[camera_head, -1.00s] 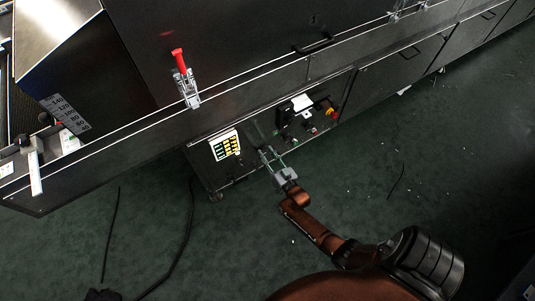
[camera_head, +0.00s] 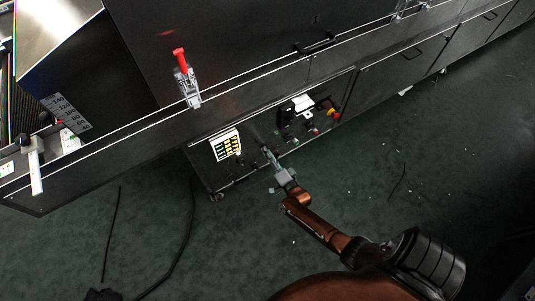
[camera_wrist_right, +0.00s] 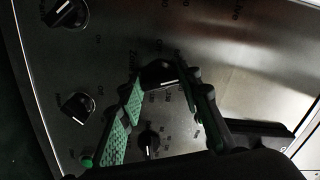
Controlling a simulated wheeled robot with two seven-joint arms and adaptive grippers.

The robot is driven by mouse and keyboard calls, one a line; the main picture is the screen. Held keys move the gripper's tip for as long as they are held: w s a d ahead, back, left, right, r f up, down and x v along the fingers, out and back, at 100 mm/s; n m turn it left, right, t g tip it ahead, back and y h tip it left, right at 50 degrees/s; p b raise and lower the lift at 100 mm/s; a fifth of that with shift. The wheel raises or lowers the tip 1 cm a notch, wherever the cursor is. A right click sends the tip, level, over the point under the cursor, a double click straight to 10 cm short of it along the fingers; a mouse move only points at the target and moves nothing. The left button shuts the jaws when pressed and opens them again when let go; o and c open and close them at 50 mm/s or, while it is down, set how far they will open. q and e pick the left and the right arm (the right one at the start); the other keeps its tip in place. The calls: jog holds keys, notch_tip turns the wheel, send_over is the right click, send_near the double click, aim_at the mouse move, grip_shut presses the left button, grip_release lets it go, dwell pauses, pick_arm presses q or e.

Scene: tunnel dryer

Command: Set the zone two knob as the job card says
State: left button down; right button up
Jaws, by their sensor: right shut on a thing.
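My right gripper (camera_head: 267,153) reaches the open lower panel bay of the machine in the head view. In the right wrist view, its green-padded fingers (camera_wrist_right: 165,100) close around a black knob (camera_wrist_right: 158,74) with a white pointer mark, on a brushed metal panel (camera_wrist_right: 235,50). Print beside this knob seems to start with "Zone", but the number is unreadable. Other black knobs with white marks sit at the upper left (camera_wrist_right: 66,13), at the left (camera_wrist_right: 77,108) and below (camera_wrist_right: 149,143). No job card can be made out for certain. My left gripper is not in view.
A white panel with green and yellow blocks (camera_head: 226,145) stands left of my gripper. A white patch (camera_head: 302,102) and a red-and-yellow control (camera_head: 333,113) are to its right. A red-handled clamp (camera_head: 181,62) is above. Dark cables lie on the green floor.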

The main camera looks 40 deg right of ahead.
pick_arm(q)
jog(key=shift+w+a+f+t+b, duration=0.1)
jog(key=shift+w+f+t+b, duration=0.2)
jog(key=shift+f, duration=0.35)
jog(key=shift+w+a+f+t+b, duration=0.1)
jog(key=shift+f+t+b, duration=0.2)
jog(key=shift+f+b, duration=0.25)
pick_arm(e)
jog(key=shift+s+d+m, duration=0.1)
jog(key=shift+m, duration=4.2)
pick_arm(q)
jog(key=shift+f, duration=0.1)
pick_arm(e)
jog(key=o, duration=1.2)
jog(key=shift+c, duration=0.2)
jog(key=v, duration=1.2)
